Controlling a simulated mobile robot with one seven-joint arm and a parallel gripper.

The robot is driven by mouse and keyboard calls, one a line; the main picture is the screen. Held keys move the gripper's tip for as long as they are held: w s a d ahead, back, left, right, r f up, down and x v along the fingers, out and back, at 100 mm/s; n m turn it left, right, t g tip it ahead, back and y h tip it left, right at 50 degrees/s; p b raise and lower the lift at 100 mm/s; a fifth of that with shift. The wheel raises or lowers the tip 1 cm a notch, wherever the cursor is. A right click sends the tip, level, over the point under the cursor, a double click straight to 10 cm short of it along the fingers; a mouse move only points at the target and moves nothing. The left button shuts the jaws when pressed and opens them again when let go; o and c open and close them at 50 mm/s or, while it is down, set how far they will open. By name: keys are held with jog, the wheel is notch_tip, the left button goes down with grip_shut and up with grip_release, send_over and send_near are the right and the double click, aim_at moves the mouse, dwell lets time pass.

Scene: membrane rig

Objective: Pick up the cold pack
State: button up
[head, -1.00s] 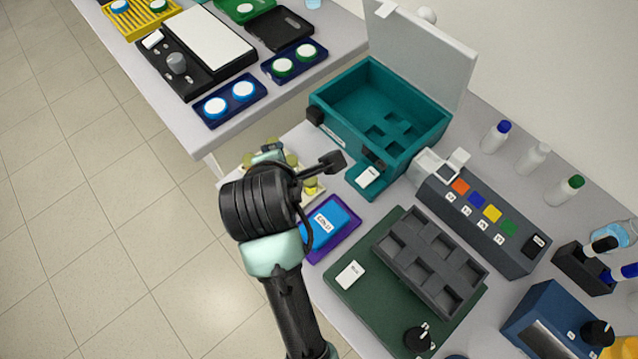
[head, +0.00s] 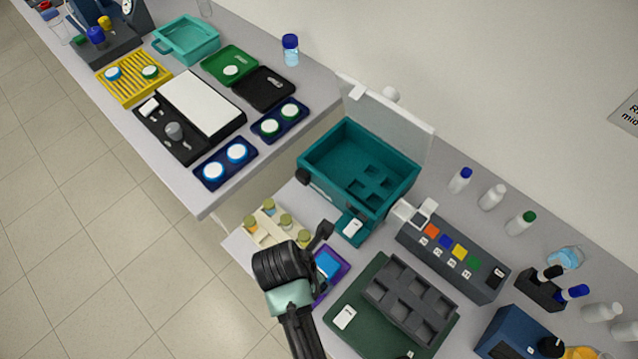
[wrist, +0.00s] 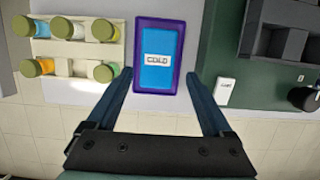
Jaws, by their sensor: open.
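The cold pack (wrist: 158,73) is a blue block with a white label reading COLD. It lies in a purple tray (wrist: 140,58) on the bench, and in the head view the blue pack (head: 327,264) is partly hidden behind my arm. My gripper (wrist: 160,78) is open in the wrist view, its two dark fingers spread to either side of the picture, with the pack and tray between and beyond the tips. Nothing is held.
A cream rack with capped vials (wrist: 75,48) stands left of the tray. A dark green board with a grey compartment block (head: 410,300) is to the right. An open teal box (head: 345,165) stands behind. A button panel (head: 455,255) is farther right.

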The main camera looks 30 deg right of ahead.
jog(key=shift+p+x, duration=0.55)
jog(key=shift+x, duration=2.6)
jog(key=shift+w, duration=0.2)
jog(key=shift+c, duration=0.3)
jog(key=c, duration=1.2)
jog(key=shift+r, duration=0.1)
